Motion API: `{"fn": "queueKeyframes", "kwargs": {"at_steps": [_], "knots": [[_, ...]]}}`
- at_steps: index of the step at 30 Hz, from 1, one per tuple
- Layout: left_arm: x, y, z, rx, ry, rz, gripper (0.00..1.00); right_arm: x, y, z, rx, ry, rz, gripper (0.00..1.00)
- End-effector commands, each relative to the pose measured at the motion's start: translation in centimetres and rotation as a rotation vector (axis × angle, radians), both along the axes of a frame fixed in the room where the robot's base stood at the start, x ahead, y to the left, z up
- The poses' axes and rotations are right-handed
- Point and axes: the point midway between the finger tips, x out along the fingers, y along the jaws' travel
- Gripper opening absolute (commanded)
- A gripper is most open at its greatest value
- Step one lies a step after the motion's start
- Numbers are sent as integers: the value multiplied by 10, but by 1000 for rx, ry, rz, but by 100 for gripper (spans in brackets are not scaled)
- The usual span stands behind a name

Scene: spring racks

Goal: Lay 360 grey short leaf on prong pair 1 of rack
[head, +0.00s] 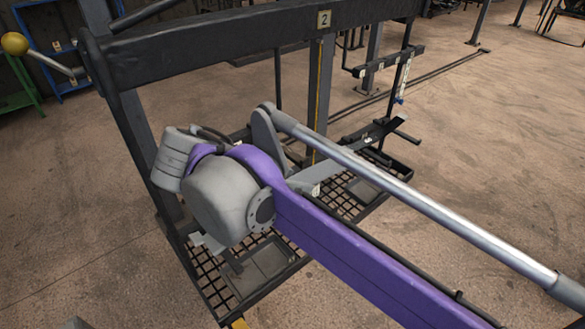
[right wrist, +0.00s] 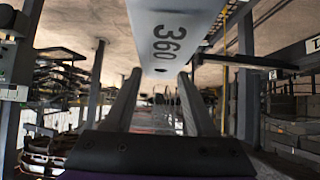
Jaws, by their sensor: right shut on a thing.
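The grey leaf (right wrist: 162,35) fills the upper middle of the right wrist view, with the number 360 on its face and a small dark hole below the number. My right gripper (right wrist: 160,75) is shut on it; the two fingers reach up to the leaf's sides. In the head view my purple and grey wrist hides the fingers and most of the leaf. A light grey piece (head: 318,187) shows just right of the wrist and seems to be part of the leaf. A rack with dark prongs (head: 405,136) stands beyond my arm; I cannot read its prong numbers. My left gripper is not in view.
A dark overhead beam (head: 240,33) with a plate marked 2 (head: 323,19) crosses the frame behind my wrist. A mesh base (head: 215,283) lies below it. A smaller upper bar (head: 390,60) carries tags. Open floor (head: 500,140) lies to the right.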

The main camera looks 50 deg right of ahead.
Motion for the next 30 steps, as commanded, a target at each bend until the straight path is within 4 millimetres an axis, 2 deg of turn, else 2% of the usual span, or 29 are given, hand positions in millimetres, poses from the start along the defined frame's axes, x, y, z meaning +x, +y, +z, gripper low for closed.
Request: {"fn": "queueKeyframes", "kwargs": {"at_steps": [11,17,30], "knots": [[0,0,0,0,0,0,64,0,0,1,-2,0,1,0],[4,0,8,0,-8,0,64,1,0,4,-10,-2,-2,0],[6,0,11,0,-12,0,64,38,-4,1,-10,0,-3,0]]}}
